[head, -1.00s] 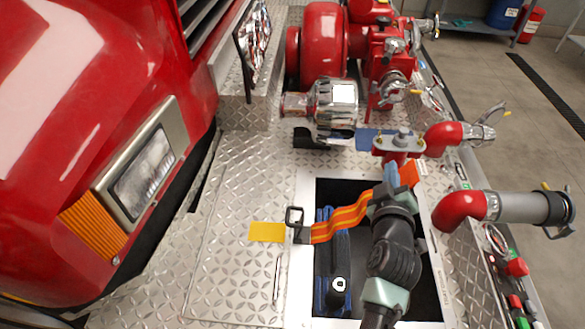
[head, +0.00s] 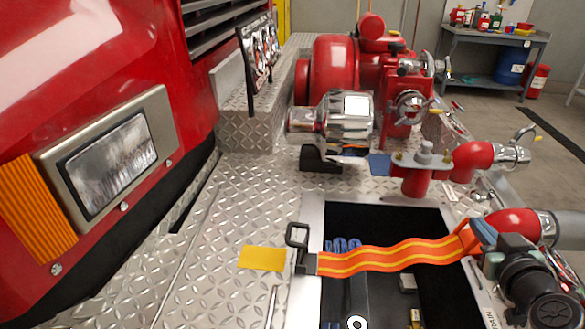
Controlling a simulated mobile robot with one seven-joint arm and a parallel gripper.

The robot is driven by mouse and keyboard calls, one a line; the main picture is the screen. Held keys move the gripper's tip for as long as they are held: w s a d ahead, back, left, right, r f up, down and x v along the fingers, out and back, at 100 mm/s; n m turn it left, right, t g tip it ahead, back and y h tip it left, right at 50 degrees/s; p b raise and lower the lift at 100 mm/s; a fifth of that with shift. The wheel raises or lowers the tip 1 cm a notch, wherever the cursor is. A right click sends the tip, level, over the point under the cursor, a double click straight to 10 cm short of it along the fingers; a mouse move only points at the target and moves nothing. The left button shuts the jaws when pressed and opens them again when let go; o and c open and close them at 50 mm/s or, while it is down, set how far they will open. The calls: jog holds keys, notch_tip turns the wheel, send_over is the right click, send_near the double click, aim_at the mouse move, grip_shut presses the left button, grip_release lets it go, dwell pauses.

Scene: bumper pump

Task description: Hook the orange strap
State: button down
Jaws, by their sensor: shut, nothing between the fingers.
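The orange strap (head: 395,259), with yellow stripes, stretches across the dark open compartment (head: 385,215). Its left end is at a black buckle (head: 297,236) on the left rim. Its right end rises to an orange loop beside my gripper (head: 482,234), at the right rim. My gripper is shut, with its bluish fingertips close to the strap's end. Whether the end sits on a hook is hidden by the fingers and the red pipe elbow (head: 505,222).
A red and chrome pump (head: 345,115) stands beyond the compartment. A flanged red pipe stub (head: 418,180) is near its far right corner. The red truck front with a headlight (head: 110,165) is on the left. A yellow patch (head: 262,258) marks the tread plate.

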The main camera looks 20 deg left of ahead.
notch_tip(320, 180, down, 7)
jog(key=d+m+b, duration=0.1)
jog(key=d+b, duration=0.1)
jog(key=b, duration=0.4)
jog(key=shift+w+d+r+m+y, duration=0.15)
jog(key=shift+w+d+m+y, duration=0.15)
jog(key=shift+d+m+y, duration=0.1)
jog(key=shift+r, duration=0.1)
